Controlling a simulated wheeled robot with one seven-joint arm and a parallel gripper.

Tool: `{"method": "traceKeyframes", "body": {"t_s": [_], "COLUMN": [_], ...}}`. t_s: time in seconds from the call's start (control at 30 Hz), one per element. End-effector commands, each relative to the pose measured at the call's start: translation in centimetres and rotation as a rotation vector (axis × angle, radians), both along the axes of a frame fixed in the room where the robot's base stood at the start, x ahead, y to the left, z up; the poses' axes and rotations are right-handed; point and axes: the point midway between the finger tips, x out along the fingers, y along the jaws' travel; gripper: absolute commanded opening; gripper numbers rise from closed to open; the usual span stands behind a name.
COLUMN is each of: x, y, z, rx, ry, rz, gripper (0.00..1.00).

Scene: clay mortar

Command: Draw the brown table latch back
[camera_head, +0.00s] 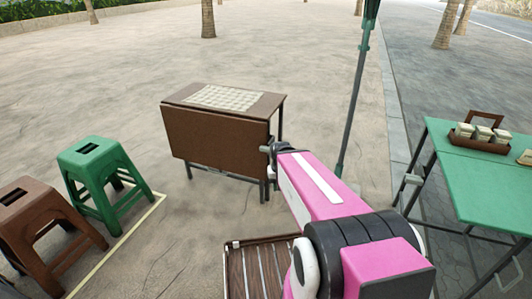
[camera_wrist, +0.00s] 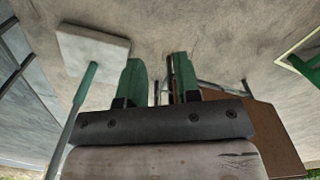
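The brown folding table (camera_head: 215,135) stands in the middle of the head view, its front leaf hanging down and a checkered board on its top. My gripper (camera_head: 268,149) is at the table's right end, close to the leaf's edge and the legs. In the wrist view my gripper (camera_wrist: 160,70) shows two green fingers apart. A thin dark upright bar lies between them, close to the right finger; I cannot tell whether it is the latch or a leg. The brown table also shows at the lower right of the wrist view (camera_wrist: 268,130). The latch cannot be made out clearly in either view.
A green table (camera_head: 480,180) with a tray of jars (camera_head: 480,138) stands at the right. A green stool (camera_head: 100,175) and a brown stool (camera_head: 40,220) stand at the left. A green-grey pole (camera_head: 352,100) rises behind my arm. Sandy ground beyond the table is mostly clear.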

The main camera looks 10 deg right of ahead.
Motion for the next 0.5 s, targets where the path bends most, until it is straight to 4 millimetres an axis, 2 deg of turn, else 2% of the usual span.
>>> {"method": "traceKeyframes", "body": {"t_s": [0.03, 0.07, 0.1, 0.23, 0.5], "x": [0.2, 0.4, 0.7, 3.2, 11.7], "y": [0.0, 0.0, 0.0, 0.0, 0.9], "z": [-0.1, -0.2, -0.4, -1.7, -4.8], "rx": [-0.004, -0.009, -0.021, -0.112, -0.482], "ry": [0.002, 0.004, 0.009, 0.039, 0.111], "rz": [0.002, 0.004, 0.008, 0.037, 0.125], "gripper": [0.13, 0.04, 0.0, 0.0, 0.0]}}
